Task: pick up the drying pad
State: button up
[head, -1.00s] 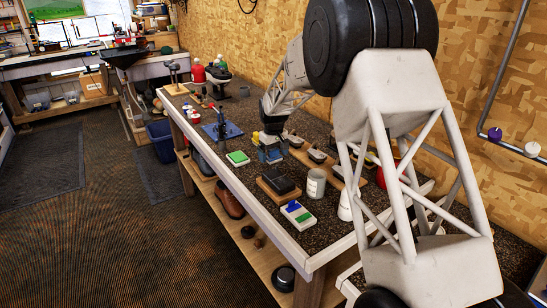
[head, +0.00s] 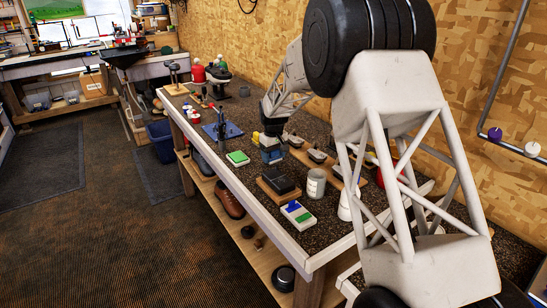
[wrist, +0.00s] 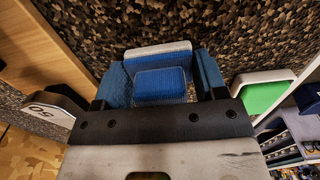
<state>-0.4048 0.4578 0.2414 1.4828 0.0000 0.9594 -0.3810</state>
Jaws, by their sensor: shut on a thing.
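My gripper (head: 271,155) is over the middle of the workbench. In the wrist view its two blue fingers (wrist: 167,78) are shut on a pad with a blue textured top and a white edge, which I take to be the drying pad (wrist: 160,84). The black palm covers its near part. In the head view the fingers hide most of this pad, and I cannot tell how far it is above the bench.
A green-topped pad (head: 237,158) lies to the left; it also shows in the wrist view (wrist: 265,97). Nearer are a dark block on a wooden board (head: 279,186), a blue-and-green pad (head: 298,213) and a grey can (head: 316,184). Small items on boards (head: 318,156) lie to the right.

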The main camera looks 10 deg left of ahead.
aim_at(274, 158)
jog(key=shift+r, duration=0.1)
jog(key=shift+c, duration=0.3)
jog(key=shift+r, duration=4.9)
jog(key=o, duration=0.4)
jog(key=c, duration=0.3)
jog(key=shift+s, duration=0.15)
jog(key=s+d+r, duration=0.1)
jog(key=s+d, duration=0.1)
jog(key=s, duration=0.4)
jog(key=s+d+r, duration=0.2)
jog(key=s, duration=0.4)
jog(key=s+d+r, duration=0.2)
jog(key=s, duration=0.3)
jog(key=shift+s, duration=0.4)
